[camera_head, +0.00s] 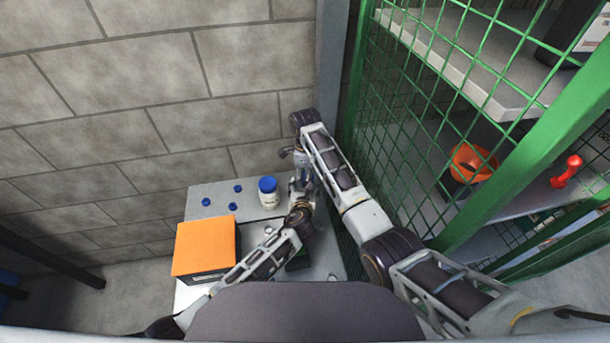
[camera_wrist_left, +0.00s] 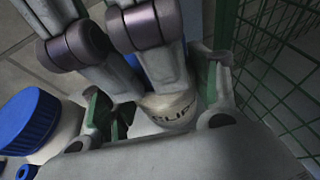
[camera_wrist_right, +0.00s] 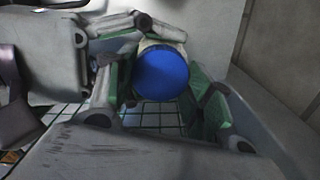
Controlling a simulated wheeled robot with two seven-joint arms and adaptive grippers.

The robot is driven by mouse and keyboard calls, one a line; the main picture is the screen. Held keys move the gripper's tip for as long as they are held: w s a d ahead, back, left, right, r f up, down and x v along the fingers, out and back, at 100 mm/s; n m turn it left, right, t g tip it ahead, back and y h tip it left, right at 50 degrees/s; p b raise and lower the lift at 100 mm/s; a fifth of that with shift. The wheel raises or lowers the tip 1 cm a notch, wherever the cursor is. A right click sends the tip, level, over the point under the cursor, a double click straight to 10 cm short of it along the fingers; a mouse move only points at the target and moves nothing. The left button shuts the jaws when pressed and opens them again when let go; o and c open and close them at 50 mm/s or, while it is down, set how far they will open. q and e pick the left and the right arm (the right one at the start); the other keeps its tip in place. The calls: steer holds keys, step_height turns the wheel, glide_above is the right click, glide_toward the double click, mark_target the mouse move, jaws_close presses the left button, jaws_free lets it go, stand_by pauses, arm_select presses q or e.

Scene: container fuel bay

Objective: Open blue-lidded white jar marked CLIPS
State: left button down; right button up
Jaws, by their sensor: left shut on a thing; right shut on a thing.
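The white jar (camera_wrist_left: 172,108) shows in the left wrist view with part of its lettering, "CLIP", in sight. My left gripper (camera_wrist_left: 158,112) is shut around its body. The jar's blue lid (camera_wrist_right: 162,75) shows from above in the right wrist view, between the green pads of my right gripper (camera_wrist_right: 160,88), which is shut on it. A bit of white jar shows beside the lid; I cannot tell whether the lid is loose. In the head view my right gripper (camera_head: 303,172) is above my left one, and the two hide the jar.
Another blue-lidded white jar (camera_head: 270,198) stands on the grey table (camera_head: 215,190), close left of my grippers. Small blue caps (camera_head: 232,205) lie left of it. An orange-topped box (camera_head: 205,245) is nearer me. A green mesh cage (camera_head: 400,130) rises close on the right, a block wall behind.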

steer(key=shift+n, duration=1.3)
steer(key=o, duration=1.1)
steer(key=shift+r, duration=2.25)
